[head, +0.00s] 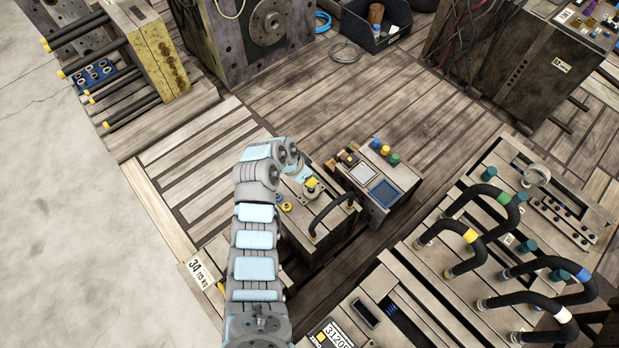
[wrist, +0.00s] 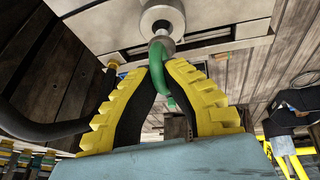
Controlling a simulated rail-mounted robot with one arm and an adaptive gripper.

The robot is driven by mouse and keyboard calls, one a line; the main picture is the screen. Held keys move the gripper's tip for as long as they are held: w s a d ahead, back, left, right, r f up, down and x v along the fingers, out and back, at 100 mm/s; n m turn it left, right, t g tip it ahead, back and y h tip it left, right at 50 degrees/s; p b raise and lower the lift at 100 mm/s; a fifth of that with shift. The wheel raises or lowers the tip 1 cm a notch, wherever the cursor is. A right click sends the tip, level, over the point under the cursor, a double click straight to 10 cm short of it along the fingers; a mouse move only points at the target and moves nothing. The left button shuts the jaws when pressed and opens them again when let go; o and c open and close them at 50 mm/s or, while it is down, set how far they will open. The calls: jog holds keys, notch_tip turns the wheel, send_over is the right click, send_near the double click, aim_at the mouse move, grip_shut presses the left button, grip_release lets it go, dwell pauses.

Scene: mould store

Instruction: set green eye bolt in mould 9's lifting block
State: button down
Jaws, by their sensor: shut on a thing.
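In the wrist view the green eye bolt (wrist: 166,76) is between the yellow ridged fingers of my gripper (wrist: 160,82), which are shut on it. Its metal shank points at a round metal boss (wrist: 162,16) on a pale grey block face. The end of the shank is hidden at the boss, so I cannot tell how deep it sits. In the head view my gripper (head: 311,184) is over a grey mould (head: 318,240) with a black hose. The eye bolt is not clear there, and no number 9 can be read on this mould.
A box with a blue panel (head: 383,192) and coloured knobs stands close to the right of my gripper. A black hose (head: 330,208) arches in front of it. Moulds with several hoses (head: 490,225) fill the right side. Open plank floor (head: 330,85) lies behind.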

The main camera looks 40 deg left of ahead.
jog(key=shift+f+b, duration=0.5)
jog(key=shift+f, duration=0.55)
dwell(1.2)
jog(key=c, duration=1.2)
grip_release()
jog(key=shift+o, duration=0.2)
jog(key=shift+r, duration=0.15)
jog(key=v, duration=1.2)
jog(key=shift+a, duration=0.1)
